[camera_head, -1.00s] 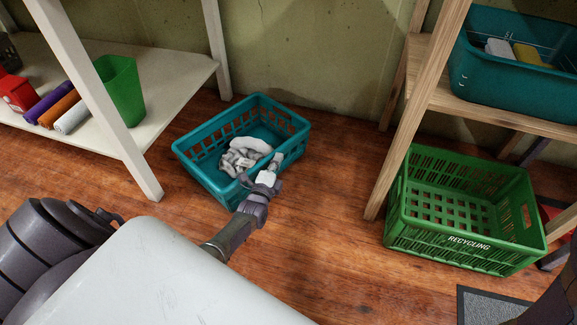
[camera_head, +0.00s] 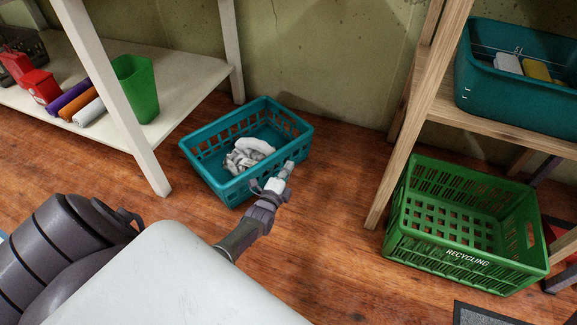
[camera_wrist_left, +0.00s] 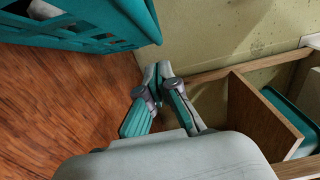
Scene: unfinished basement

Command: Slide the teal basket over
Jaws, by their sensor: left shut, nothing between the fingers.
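The teal basket (camera_head: 206,180) sits on the wooden floor between the white shelf and the wooden rack, with crumpled white and grey cloths (camera_head: 245,156) inside. My left gripper (camera_head: 287,172) is shut and empty by the basket's near right corner. In the head view its fingertips look close to the basket's right side; I cannot tell if they touch. In the left wrist view the basket (camera_wrist_left: 97,42) fills the upper left, and the closed fingertips (camera_wrist_left: 157,70) point up just below its corner, with a small visible gap. My right gripper is not in view.
A green recycling crate (camera_head: 466,256) stands on the floor under the wooden rack (camera_head: 422,115) at the right. A white shelf (camera_head: 205,85) with a green cup stands at the left, its leg near the basket. Floor is clear between basket and rack.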

